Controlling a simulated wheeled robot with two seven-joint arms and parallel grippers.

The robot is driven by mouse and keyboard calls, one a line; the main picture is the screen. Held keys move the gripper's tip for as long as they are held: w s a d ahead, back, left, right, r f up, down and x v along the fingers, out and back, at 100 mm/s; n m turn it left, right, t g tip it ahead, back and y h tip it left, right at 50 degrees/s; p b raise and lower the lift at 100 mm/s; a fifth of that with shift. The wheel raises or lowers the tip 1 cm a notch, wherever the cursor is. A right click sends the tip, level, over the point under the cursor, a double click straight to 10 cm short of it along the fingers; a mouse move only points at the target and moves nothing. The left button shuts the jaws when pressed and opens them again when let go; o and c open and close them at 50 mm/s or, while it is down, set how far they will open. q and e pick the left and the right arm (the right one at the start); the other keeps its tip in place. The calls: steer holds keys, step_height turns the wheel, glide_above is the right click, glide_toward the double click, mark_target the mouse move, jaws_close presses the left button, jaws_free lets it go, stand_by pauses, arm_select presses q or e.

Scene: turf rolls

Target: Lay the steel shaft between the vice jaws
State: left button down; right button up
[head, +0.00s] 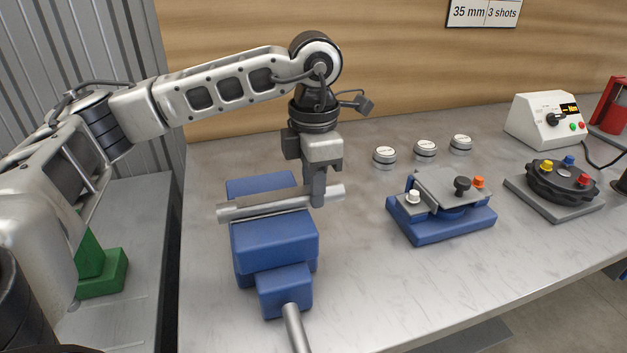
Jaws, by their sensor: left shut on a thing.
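The blue vice (275,243) stands on the left part of the grey bench, its handle bar (294,328) pointing toward me. The steel shaft (255,207) is a light grey bar lying crosswise over the vice, in line with the jaw gap. Its ends stick out past both sides of the vice. My left gripper (318,200) is shut on the shaft near its right end, just right of the vice. I cannot tell whether the shaft rests down in the gap or hangs just above it. My right gripper is not in view.
A blue fixture (441,222) with knobs stands right of the vice. Several small round grey discs include one (385,155) behind it. A dark rotary device (562,180) and a white control box (548,122) are farther right. A green block (102,274) sits at left. Bare bench lies in front.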

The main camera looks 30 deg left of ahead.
arm_select(q)
steer(key=shift+f+b, duration=1.05)
steer(key=shift+f, duration=0.3)
steer(key=shift+f+b, duration=0.3)
steer(key=shift+f, duration=0.05)
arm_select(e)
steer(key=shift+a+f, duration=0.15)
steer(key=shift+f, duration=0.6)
arm_select(q)
steer(key=shift+f, duration=0.1)
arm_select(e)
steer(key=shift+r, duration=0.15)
arm_select(q)
steer(key=c, duration=1.1)
jaws_free()
steer(key=shift+o, duration=0.2)
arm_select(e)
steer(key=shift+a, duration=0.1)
arm_select(q)
steer(key=shift+f, duration=0.1)
step_height(320, 180, up, 16)
steer(key=p, duration=0.2)
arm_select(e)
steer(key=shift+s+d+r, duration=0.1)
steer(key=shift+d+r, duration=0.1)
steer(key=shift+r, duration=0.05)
